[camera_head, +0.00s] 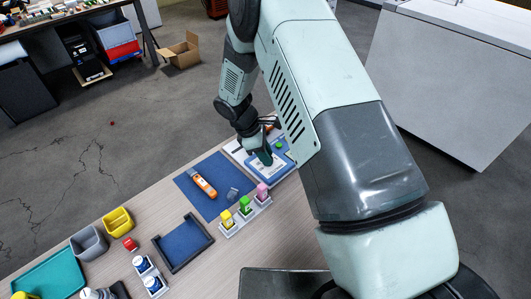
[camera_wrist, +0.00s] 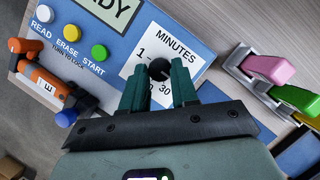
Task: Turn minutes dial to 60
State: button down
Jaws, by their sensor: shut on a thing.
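The minutes dial (camera_wrist: 158,69) is a small round black knob on a white label marked MINUTES, in the wrist view. The marks 1 and 30 can be read; another number is partly covered by my fingers, and the dial's pointer cannot be made out. My gripper (camera_wrist: 158,78) has its two teal fingers on either side of the knob, shut on it. The blue device panel (camera_wrist: 110,57) carries the dial. In the head view my gripper (camera_head: 264,157) is down over the device (camera_head: 283,165), and the dial is hidden there.
White (camera_wrist: 45,14), yellow (camera_wrist: 71,32) and green (camera_wrist: 99,52) buttons sit beside the dial. An orange-handled item (camera_wrist: 42,82) is at the panel's left. Pink (camera_wrist: 269,67) and green (camera_wrist: 300,99) items stand in a rack at right. A blue mat (camera_head: 210,172) lies alongside.

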dwell(0.3)
jog(key=c, duration=0.9)
grip_release()
jog(key=shift+o, duration=0.2)
jog(key=v, duration=1)
jog(key=shift+a+r, duration=0.25)
jog(key=shift+r, duration=0.1)
